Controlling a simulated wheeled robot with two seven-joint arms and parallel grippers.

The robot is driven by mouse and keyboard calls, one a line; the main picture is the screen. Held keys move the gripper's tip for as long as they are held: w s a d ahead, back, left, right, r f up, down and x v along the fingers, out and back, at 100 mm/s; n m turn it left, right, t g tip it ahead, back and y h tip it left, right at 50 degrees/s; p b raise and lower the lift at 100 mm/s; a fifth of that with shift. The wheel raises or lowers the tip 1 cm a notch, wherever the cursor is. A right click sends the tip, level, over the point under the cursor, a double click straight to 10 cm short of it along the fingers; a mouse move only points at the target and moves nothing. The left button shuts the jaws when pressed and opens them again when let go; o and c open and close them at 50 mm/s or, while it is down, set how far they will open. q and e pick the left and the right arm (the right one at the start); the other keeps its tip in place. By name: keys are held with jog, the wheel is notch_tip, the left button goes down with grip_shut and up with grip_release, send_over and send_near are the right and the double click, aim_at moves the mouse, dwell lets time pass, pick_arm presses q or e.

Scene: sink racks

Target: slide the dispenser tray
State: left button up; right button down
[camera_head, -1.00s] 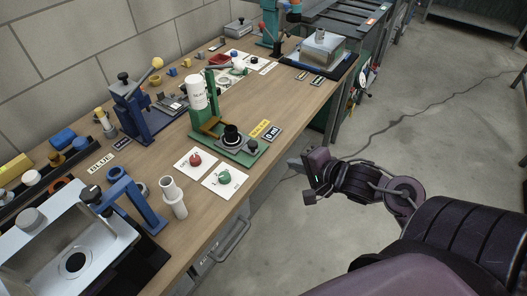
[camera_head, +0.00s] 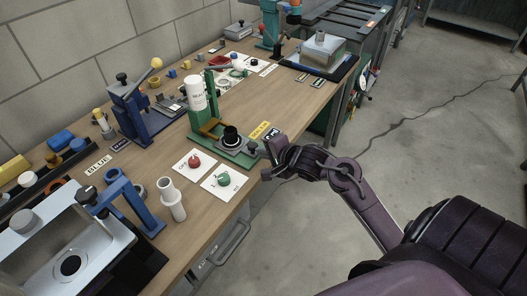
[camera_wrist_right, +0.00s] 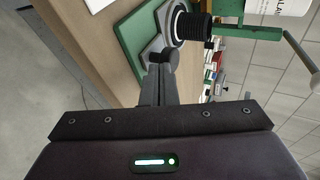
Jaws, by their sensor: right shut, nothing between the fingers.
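The dispenser (camera_head: 211,112) is a green stand with a white bottle (camera_head: 197,93), near the table's front edge. Its grey tray (camera_head: 234,147) lies on the green base and carries a black ring-like cup (camera_head: 231,135); it also shows in the right wrist view with the cup (camera_wrist_right: 190,26). A dark round knob (camera_wrist_right: 163,55) sits at the tray's near end. My right gripper (camera_head: 266,160) is shut and empty at the knob, its fingertips (camera_wrist_right: 157,68) right at it. I cannot tell whether they touch. My left gripper is not in view.
White cards with a red knob (camera_head: 194,161) and a green knob (camera_head: 223,178) lie in front of the dispenser. A white pipe piece (camera_head: 172,200) stands to the left. A blue press (camera_head: 137,108) stands behind. The floor right of the table is clear.

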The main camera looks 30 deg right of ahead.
aim_at(250, 147)
dwell(0.3)
jog(key=shift+w+a+r+p, duration=0.1)
jog(key=shift+w+r+p, duration=0.15)
jog(key=shift+p, duration=0.1)
jog(key=w+p, duration=0.1)
jog(key=w+a+p, duration=0.1)
jog(key=w+p, duration=0.1)
jog(key=w, duration=0.1)
jog(key=shift+a+f, duration=0.1)
jog(key=shift+a, duration=0.25)
